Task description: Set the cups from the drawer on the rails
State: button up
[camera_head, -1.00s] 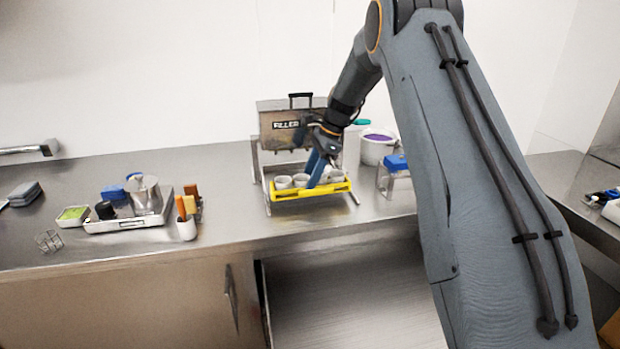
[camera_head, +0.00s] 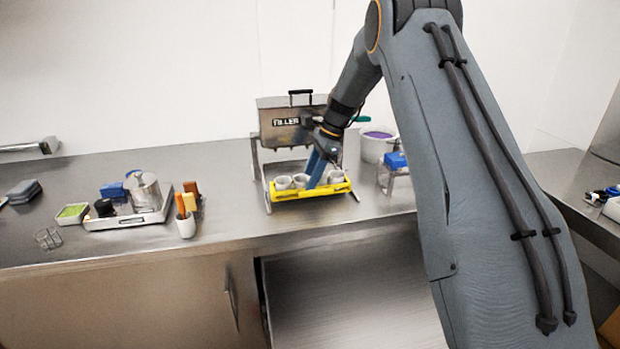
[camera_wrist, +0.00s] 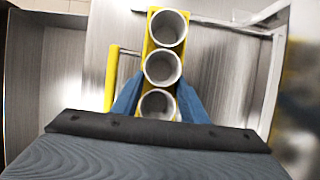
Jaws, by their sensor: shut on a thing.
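Three pale, open-topped cups stand upright in a row on the yellow rails (camera_head: 309,193) in front of the filler (camera_head: 291,122). In the head view I see a left cup (camera_head: 283,183), a middle cup (camera_head: 301,181) and a right cup (camera_head: 336,177). The wrist view shows the row from above: a far cup (camera_wrist: 168,28), a middle cup (camera_wrist: 163,67) and a near cup (camera_wrist: 158,103). My gripper (camera_wrist: 159,93) has its blue fingers on both sides of the near cup, shut on it. The lower part of that cup is hidden.
Below the counter, a wide drawer (camera_head: 350,295) stands open; no cups show in its visible part. A tray (camera_head: 130,219) with a metal pot is on the left. A white tub (camera_head: 376,149) and a blue-topped stand (camera_head: 396,161) are close on the right of the filler.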

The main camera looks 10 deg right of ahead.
jog(key=shift+f, duration=0.8)
dwell(0.8)
jog(key=o, duration=1.2)
jog(key=shift+b+v, duration=1.25)
jog(key=shift+v, duration=2.65)
